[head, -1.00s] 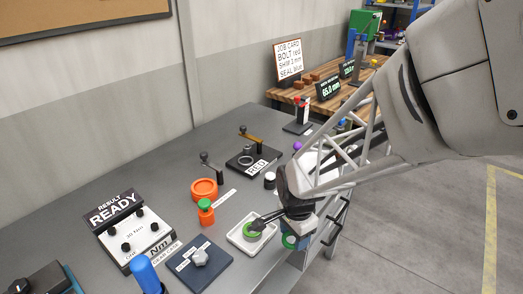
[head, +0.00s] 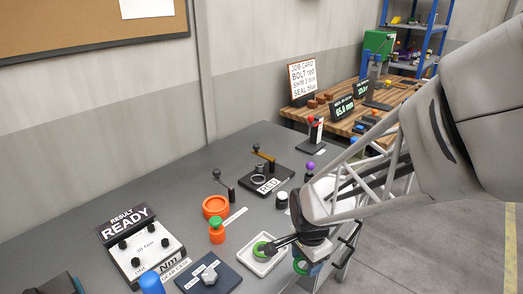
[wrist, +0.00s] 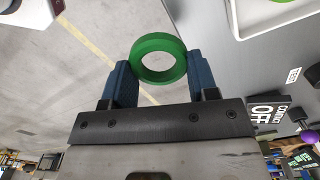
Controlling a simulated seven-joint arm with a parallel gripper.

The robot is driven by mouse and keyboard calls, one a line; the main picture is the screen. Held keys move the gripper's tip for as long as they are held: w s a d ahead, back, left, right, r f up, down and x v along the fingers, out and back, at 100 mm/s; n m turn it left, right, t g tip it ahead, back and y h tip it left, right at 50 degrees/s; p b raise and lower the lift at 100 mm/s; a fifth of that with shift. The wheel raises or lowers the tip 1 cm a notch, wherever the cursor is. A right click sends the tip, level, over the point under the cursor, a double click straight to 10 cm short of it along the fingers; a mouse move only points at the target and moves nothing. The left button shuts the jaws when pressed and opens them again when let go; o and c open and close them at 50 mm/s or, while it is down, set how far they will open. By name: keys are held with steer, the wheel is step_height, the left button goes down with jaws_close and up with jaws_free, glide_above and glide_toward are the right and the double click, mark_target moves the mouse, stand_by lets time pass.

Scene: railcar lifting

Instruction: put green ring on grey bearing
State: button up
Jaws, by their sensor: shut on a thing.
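A green ring (wrist: 158,58) is held between the two blue fingers of my gripper (wrist: 158,75). In the head view the held ring (head: 301,267) shows below my wrist, beside the table's right edge and apart from the white tray (head: 283,259). Another green ring (head: 262,249) lies in that tray; the tray's edge also shows in the wrist view (wrist: 240,22). A small grey ring-shaped part (head: 259,179) sits on a black clamp fixture further back. A grey faceted part (head: 209,274) sits on a dark blue plate. I cannot tell which is the grey bearing.
An orange round dish (head: 215,207) and an orange part with a green top (head: 217,230) stand left of the tray. A panel reading READY (head: 130,240) stands at the left. A purple-topped post (head: 310,170) stands behind my arm. Open floor lies right.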

steer(key=s+a+r+n, duration=0.3)
steer(key=s+a, duration=0.3)
steer(key=s, duration=0.1)
steer(key=shift+s+n, duration=0.15)
steer(key=shift+n, duration=0.25)
stand_by(0.3)
steer(key=shift+w+a+f, duration=0.25)
steer(key=shift+w+a, duration=0.4)
steer(key=shift+w, duration=1.95)
steer(key=shift+w+a+f, duration=0.25)
steer(key=shift+w+a, duration=0.45)
steer(key=shift+w, duration=1.85)
steer(key=shift+w+a+f, duration=0.25)
steer(key=shift+w+a, duration=0.4)
steer(key=shift+w, duration=1.95)
steer(key=shift+f, duration=0.1)
steer(key=shift+f, duration=1.65)
steer(key=shift+f, duration=0.15)
steer(key=o, duration=0.9)
